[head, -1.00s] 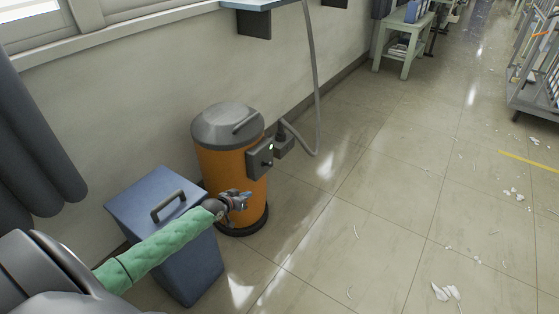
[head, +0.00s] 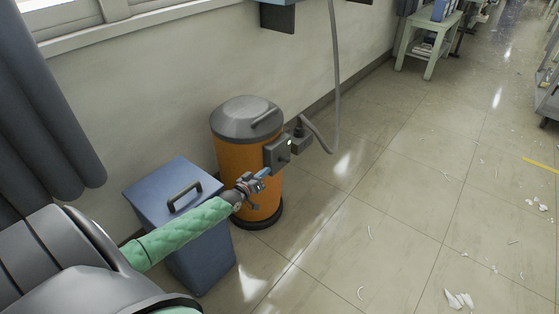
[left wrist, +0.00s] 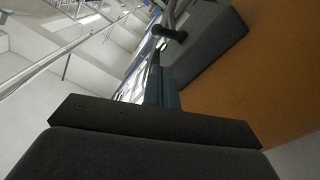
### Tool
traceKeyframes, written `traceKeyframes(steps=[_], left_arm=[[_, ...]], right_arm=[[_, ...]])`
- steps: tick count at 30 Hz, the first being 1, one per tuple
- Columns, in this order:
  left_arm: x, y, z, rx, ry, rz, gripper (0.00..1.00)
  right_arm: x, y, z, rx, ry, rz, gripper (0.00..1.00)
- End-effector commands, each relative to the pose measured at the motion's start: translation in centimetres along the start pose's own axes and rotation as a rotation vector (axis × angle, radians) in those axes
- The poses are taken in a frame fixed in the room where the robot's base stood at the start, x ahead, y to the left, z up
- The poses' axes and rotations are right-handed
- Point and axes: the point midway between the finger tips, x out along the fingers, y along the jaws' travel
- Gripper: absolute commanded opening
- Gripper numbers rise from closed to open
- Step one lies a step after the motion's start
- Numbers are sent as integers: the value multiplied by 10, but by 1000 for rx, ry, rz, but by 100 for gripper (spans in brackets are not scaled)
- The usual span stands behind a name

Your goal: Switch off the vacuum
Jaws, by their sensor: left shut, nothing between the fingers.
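The vacuum (head: 235,155) is an upright orange drum with a grey lid and a black base, standing against the wall. A dark grey control box (head: 276,154) on its side carries a small lit green light. In the left wrist view, the box (left wrist: 212,45) lies along the orange body (left wrist: 265,85), with a dark knob or lever (left wrist: 170,32) near the green glow. My left gripper (head: 264,173) is shut and empty, just below and in front of the box. Whether its tip touches anything cannot be told. My right gripper is not in view.
A blue bin (head: 185,230) with a black handle stands left of the vacuum, under my left arm. A grey hose (head: 336,80) hangs down to the vacuum's side. A green table (head: 428,45) stands farther back. Floor to the right is open, with white scraps (head: 459,299).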

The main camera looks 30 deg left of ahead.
Motion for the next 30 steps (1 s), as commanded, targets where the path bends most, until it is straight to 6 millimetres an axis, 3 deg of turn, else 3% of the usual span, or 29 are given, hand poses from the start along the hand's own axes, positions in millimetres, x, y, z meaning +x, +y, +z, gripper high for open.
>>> traceKeyframes(steps=[8, 30], left_arm=[[12, 0, -1, 1, 1, 0, 0], [93, 0, 0, 1, 0, 0, 0]], right_arm=[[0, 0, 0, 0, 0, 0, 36], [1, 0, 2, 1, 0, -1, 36]])
